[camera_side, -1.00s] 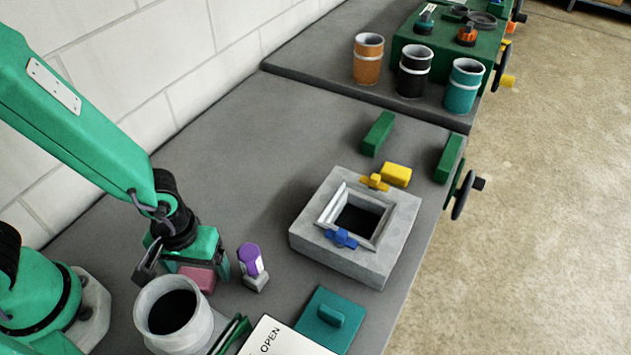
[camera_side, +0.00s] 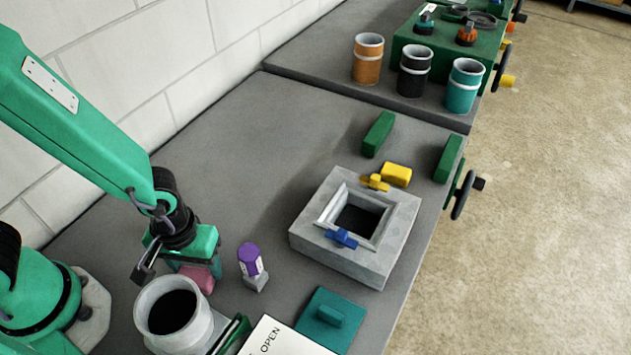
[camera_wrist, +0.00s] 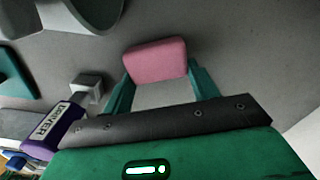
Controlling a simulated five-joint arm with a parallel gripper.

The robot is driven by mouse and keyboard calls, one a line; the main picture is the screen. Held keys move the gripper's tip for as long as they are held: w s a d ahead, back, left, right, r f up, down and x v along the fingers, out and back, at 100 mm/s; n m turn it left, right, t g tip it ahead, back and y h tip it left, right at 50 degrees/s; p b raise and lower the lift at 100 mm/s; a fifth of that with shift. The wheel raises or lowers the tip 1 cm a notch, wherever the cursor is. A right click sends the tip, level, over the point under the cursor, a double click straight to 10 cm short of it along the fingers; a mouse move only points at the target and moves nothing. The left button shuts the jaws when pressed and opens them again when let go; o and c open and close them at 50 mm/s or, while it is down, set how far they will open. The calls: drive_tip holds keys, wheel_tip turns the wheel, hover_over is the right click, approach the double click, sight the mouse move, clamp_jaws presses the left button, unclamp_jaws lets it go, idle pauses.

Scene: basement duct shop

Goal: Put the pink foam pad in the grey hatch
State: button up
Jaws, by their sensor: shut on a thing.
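The pink foam pad (camera_side: 199,277) is at the lower left of the side view, behind the round grey pot. My gripper (camera_wrist: 158,80) is shut on the pad, with a teal finger on each side of it in the wrist view, where the pad (camera_wrist: 155,60) shows clearly. In the side view my gripper (camera_side: 197,268) is low over the bench; I cannot tell whether the pad touches the bench. The grey hatch (camera_side: 352,262) is a square block with a dark opening, to the right of my gripper. A blue latch (camera_side: 341,238) and a yellow latch (camera_side: 375,182) sit on its rim.
A purple-handled driver (camera_side: 250,260) stands in a small grey holder between my gripper and the hatch. The grey pot (camera_side: 172,310) is close in front of my gripper. A teal plate with a handle (camera_side: 330,320) lies before the hatch.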

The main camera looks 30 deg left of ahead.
sight(196, 267)
wheel_tip(196, 267, up, 10)
drive_tip(key=shift+f, duration=0.15)
idle(0.7)
idle(0.6)
drive_tip(key=w+a+r+m, duration=0.2)
drive_tip(key=w+a+r, duration=0.2)
drive_tip(key=w+a, duration=0.3)
drive_tip(key=w+a+r+m, duration=0.2)
drive_tip(key=w+a+r, duration=0.2)
drive_tip(key=w+a, duration=0.4)
drive_tip(key=w, duration=0.5)
drive_tip(key=shift+w+a+r+m, duration=0.2)
drive_tip(key=shift+r+m, duration=0.1)
drive_tip(key=shift+d, duration=0.1)
